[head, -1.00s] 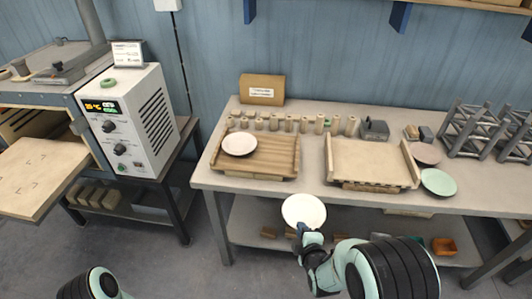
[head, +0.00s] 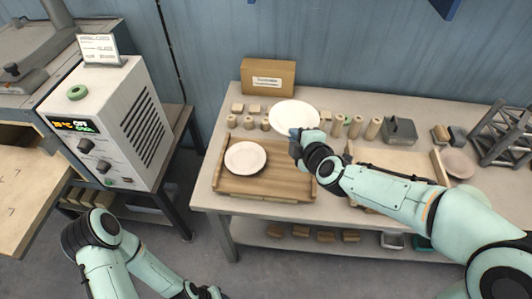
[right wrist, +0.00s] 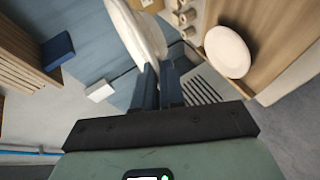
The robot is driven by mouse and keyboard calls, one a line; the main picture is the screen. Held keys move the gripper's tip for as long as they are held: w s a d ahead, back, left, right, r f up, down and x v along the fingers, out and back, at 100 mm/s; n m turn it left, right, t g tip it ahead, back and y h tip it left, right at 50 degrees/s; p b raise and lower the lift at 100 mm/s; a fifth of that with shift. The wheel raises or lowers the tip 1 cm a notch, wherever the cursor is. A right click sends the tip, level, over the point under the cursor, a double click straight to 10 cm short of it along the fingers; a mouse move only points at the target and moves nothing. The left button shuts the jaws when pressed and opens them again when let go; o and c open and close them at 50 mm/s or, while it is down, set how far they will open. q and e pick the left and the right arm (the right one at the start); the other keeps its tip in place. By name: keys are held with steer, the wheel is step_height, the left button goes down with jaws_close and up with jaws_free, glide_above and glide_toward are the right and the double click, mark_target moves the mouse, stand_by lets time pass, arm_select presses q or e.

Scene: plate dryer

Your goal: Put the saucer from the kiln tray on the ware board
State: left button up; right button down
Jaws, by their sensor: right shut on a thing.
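A white saucer (head: 294,115) is held by my right gripper (head: 297,134), shut on its near rim, above the back of the workbench. In the right wrist view the held saucer (right wrist: 136,28) stands edge-on beyond the fingers (right wrist: 158,84). Another whitish saucer (head: 246,158) lies on the brown wooden board (head: 285,172), left of and nearer than the held one; it also shows in the right wrist view (right wrist: 227,51). The pale tray (head: 400,160) to the right is partly hidden by my right arm. My left gripper (head: 206,292) is at the bottom edge, its fingers unclear.
Several small cylinders (head: 355,127) stand in a row behind the board and tray. A cardboard box (head: 268,76) stands at the back. A pink plate (head: 458,164) and grey lattice racks (head: 503,136) are at the right. A white control unit (head: 105,120) stands left of the bench.

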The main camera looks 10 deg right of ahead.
step_height(320, 180, down, 8)
steer(key=s+r+b, duration=0.1)
steer(key=b, duration=0.9)
glide_above(290, 186)
step_height(290, 186, down, 8)
steer(key=shift+r, duration=0.2)
step_height(290, 186, down, 5)
steer(key=b, duration=0.2)
steer(key=shift+b, duration=0.35)
arm_select(q)
steer(key=s+f, duration=0.3)
steer(key=f, duration=0.4)
steer(key=s+f, duration=0.3)
steer(key=f, duration=0.4)
steer(key=shift+s, duration=0.35)
arm_select(e)
steer(key=shift+w, duration=0.1)
arm_select(q)
steer(key=shift+f, duration=0.15)
arm_select(e)
steer(key=shift+f, duration=0.1)
steer(key=c, duration=1.6)
jaws_free()
steer(key=shift+f, duration=0.1)
steer(key=shift+o, duration=0.7)
